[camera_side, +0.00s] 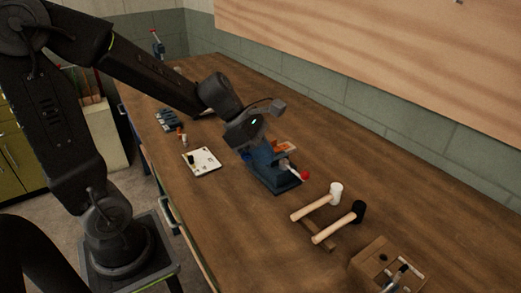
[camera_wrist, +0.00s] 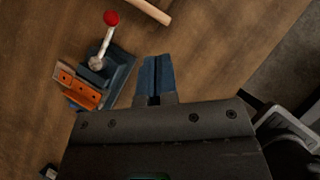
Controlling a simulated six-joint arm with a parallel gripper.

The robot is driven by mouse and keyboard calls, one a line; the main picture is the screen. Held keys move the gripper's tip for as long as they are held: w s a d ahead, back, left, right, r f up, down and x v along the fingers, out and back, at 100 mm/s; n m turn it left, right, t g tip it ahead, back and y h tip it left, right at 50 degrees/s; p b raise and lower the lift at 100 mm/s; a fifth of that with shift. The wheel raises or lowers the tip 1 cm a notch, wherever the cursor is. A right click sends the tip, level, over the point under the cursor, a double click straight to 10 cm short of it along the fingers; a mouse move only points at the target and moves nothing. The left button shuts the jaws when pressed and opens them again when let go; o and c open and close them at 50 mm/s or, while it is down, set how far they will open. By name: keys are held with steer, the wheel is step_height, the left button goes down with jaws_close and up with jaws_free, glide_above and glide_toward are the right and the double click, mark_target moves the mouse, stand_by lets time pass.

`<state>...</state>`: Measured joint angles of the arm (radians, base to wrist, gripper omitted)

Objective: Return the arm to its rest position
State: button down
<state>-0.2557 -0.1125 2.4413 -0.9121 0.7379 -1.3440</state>
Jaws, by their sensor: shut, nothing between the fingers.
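My gripper (camera_side: 246,156) hangs above the workbench, just left of a blue bench device with a red-knobbed lever (camera_side: 280,180). In the wrist view the blue fingers of my gripper (camera_wrist: 155,60) are together, with nothing between them. The device (camera_wrist: 118,68) lies to the left of the fingers there, with orange blocks (camera_wrist: 80,90) beside its lever. My arm reaches out over the bench, bent at the elbow. The exact height of the fingertips above the wood is hard to tell.
Two mallets, one white-headed (camera_side: 336,193) and one black-headed (camera_side: 358,211), lie right of the device. A wooden box (camera_side: 372,262) stands at the front right. A white board (camera_side: 203,163) lies to the left. A wall (camera_side: 340,85) runs behind the wooden bench (camera_side: 240,225).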

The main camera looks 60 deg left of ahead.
steer(key=shift+s+a+r, duration=0.1)
steer(key=shift+s+r, duration=0.35)
steer(key=shift+r, duration=0.15)
steer(key=s+r+m+y, duration=0.2)
steer(key=s+m, duration=0.4)
steer(key=m, duration=0.7)
steer(key=s+d+r+m+t+y, duration=0.1)
steer(key=s+r+m+y, duration=0.2)
steer(key=m, duration=1)
steer(key=shift+s+d+y, duration=0.15)
steer(key=shift+s+y, duration=0.15)
steer(key=shift+s, duration=1.3)
